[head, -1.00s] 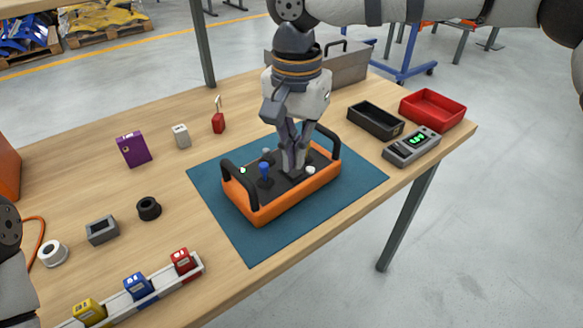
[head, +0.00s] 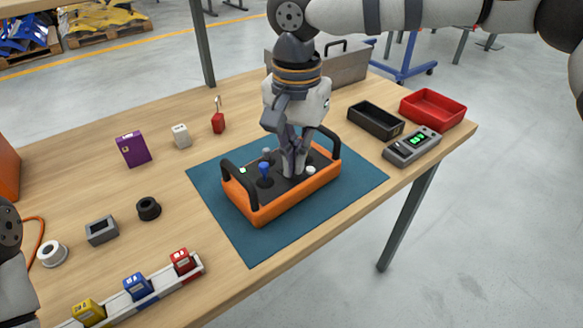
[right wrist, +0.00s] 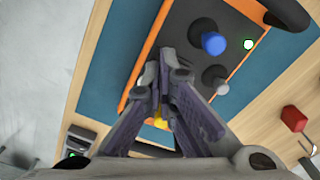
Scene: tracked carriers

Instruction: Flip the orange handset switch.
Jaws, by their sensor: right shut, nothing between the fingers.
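The orange handset (head: 262,214) lies on a blue mat (head: 345,195), with a black top and a black handle at each end. Its top carries a blue stick (head: 264,169), a grey stick (head: 266,152), a pale round knob (head: 311,170) and a lit green lamp (head: 243,170). My right gripper (head: 293,173) points down at the top, shut and empty, between the blue stick and the pale knob. In the right wrist view its fingers (right wrist: 166,80) hide part of the panel. A bit of yellow (right wrist: 160,123) shows between them. I cannot make out a switch or its position.
Right of the mat are a black tray (head: 358,118), a red tray (head: 460,108) and a grey meter (head: 405,154). A purple box (head: 133,149) and several small parts stand left. A rail (head: 196,271) with coloured blocks lies in front.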

